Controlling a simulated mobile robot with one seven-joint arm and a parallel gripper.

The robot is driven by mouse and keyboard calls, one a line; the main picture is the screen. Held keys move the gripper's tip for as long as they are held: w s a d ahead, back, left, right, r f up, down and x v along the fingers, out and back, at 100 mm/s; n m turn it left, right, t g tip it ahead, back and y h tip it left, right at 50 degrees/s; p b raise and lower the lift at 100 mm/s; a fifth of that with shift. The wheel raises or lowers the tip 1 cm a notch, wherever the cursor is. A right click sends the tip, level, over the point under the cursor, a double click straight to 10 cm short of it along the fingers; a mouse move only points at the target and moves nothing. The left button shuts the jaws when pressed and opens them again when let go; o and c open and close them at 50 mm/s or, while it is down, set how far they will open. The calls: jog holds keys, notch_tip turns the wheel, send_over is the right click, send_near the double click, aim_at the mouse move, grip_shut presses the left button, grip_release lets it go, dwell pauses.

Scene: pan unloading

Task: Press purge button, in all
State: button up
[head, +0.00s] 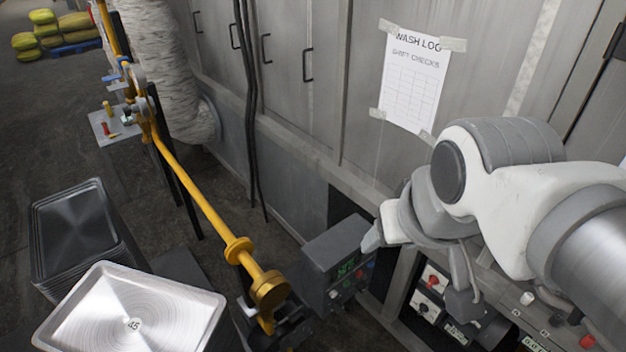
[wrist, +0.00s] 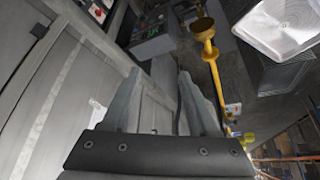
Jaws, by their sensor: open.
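A grey control box (head: 338,252) with a green display and small coloured buttons stands near the lower middle of the head view. It also shows in the wrist view (wrist: 152,42), beyond the fingertips. Its labels are too small to read, so I cannot tell which button is the purge button. My gripper (head: 373,238) is beside the box's upper right in the head view, its far side hidden; I cannot tell whether it touches. In the wrist view my gripper (wrist: 158,74) has its two fingers apart with nothing between them.
A yellow pipe (head: 195,195) runs past the box's left. A metal tray (head: 130,310) and a stack of trays (head: 75,235) stand lower left. A panel with red and white controls (head: 432,282) is below my arm. Grey cabinets with a wash log sheet (head: 412,82) stand behind.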

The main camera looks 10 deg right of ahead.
grip_shut()
dwell(1.4)
